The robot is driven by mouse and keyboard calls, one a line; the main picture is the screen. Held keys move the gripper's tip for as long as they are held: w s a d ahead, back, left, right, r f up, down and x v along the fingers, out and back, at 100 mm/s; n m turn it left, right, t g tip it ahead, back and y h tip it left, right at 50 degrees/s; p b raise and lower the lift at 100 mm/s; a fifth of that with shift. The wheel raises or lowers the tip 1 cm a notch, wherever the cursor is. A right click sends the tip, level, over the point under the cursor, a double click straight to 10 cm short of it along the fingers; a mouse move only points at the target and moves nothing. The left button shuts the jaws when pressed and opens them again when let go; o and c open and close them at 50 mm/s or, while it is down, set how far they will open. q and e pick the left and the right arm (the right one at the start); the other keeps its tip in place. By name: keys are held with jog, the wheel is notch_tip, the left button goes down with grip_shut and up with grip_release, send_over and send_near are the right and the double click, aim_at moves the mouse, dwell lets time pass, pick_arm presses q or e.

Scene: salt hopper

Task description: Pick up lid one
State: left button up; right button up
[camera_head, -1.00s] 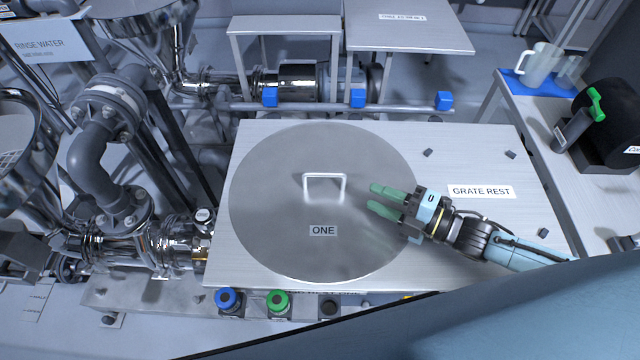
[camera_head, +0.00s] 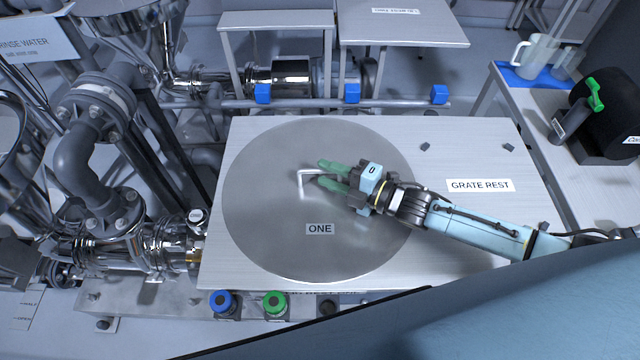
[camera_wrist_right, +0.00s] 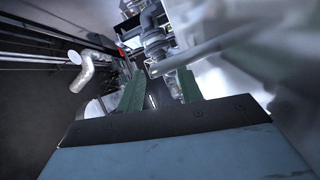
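Lid one (camera_head: 265,215) is a large round grey metal disc labelled ONE, lying flat on a pale table. Its handle (camera_head: 301,186) is a light upright loop at the lid's middle, partly hidden by my right fingers. My right gripper (camera_head: 316,172) has green fingers spread apart, one on each side of the handle's top bar as seen from the head. I cannot tell whether they touch it. In the right wrist view the fingers (camera_wrist_right: 158,88) also stand apart, with a blurred grey bar (camera_wrist_right: 190,55) beyond them. My left gripper is not in view.
The table (camera_head: 460,150) carries a GRATE REST label and small dark pegs. A rail with blue blocks (camera_head: 352,93) runs behind it. Pipes (camera_head: 95,150) stand close on the left. Blue and green buttons (camera_head: 275,303) line the front. A side bench with a jug (camera_head: 535,57) is at right.

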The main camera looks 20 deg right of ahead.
jog(key=x, duration=0.2)
jog(key=shift+w+a, duration=0.25)
grip_shut()
dwell(1.1)
jog(key=shift+r, duration=0.15)
